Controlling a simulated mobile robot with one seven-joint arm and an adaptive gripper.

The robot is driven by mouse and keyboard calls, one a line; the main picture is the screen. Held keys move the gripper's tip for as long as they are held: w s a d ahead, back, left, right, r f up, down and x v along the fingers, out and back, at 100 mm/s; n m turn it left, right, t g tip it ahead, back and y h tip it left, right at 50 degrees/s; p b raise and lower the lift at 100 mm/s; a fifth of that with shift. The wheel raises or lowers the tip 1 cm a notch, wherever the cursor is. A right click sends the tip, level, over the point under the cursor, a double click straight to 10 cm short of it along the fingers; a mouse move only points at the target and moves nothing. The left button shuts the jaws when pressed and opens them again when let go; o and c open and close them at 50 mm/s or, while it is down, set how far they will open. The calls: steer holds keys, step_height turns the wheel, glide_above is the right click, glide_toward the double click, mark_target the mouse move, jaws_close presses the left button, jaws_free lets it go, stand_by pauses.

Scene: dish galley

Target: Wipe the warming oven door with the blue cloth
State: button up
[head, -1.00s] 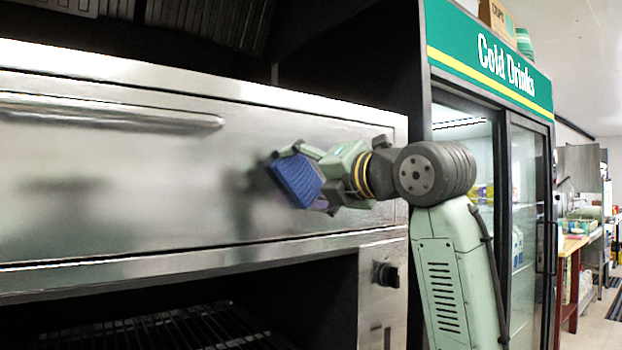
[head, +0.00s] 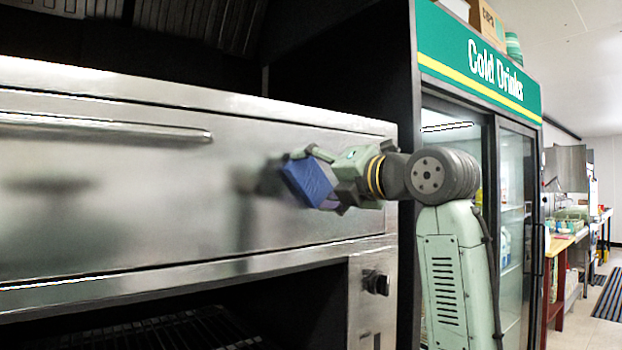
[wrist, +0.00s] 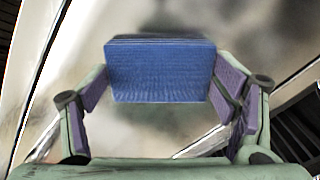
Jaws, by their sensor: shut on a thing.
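The warming oven door (head: 130,205) is a wide, shiny steel panel with a long bar handle (head: 110,127) near its top left. My gripper (head: 318,182) is in front of the right part of the door. It is shut on the blue cloth (head: 305,183), a thick folded block. In the wrist view the cloth (wrist: 160,70) sits between the two fingers, with the blurred steel door behind it. I cannot tell whether the cloth touches the door.
Below the door is a dark open bay with a wire rack (head: 185,330). A black knob (head: 376,282) is on the panel to its right. A glass-fronted Cold Drinks fridge (head: 480,75) stands right of the oven, behind my arm. An aisle lies at the far right.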

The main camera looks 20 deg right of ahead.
mark_target(286, 178)
steer(key=shift+w+d, duration=0.45)
steer(key=shift+d, duration=0.6)
steer(key=shift+w+d, duration=0.45)
steer(key=shift+d, duration=0.65)
steer(key=shift+w+d, duration=0.45)
steer(key=shift+d, duration=0.6)
steer(key=shift+a, duration=0.1)
steer(key=shift+s+a+b, duration=0.3)
steer(key=shift+a, duration=0.45)
steer(key=shift+s+a+b, duration=0.25)
steer(key=shift+s+a, duration=0.05)
steer(key=shift+a, duration=0.45)
steer(key=shift+s+a+b, duration=0.3)
steer(key=shift+a, duration=0.45)
steer(key=shift+s+a+b, duration=0.2)
steer(key=shift+s+a, duration=0.25)
steer(key=shift+a, duration=0.55)
steer(key=shift+s+a+b, duration=0.25)
steer(key=shift+s+a, duration=0.2)
steer(key=shift+a, duration=0.5)
steer(key=shift+s+a+b, duration=0.2)
steer(key=shift+s+a, duration=0.25)
steer(key=shift+a, duration=0.55)
steer(key=shift+d, duration=0.1)
steer(key=v, duration=0.6)
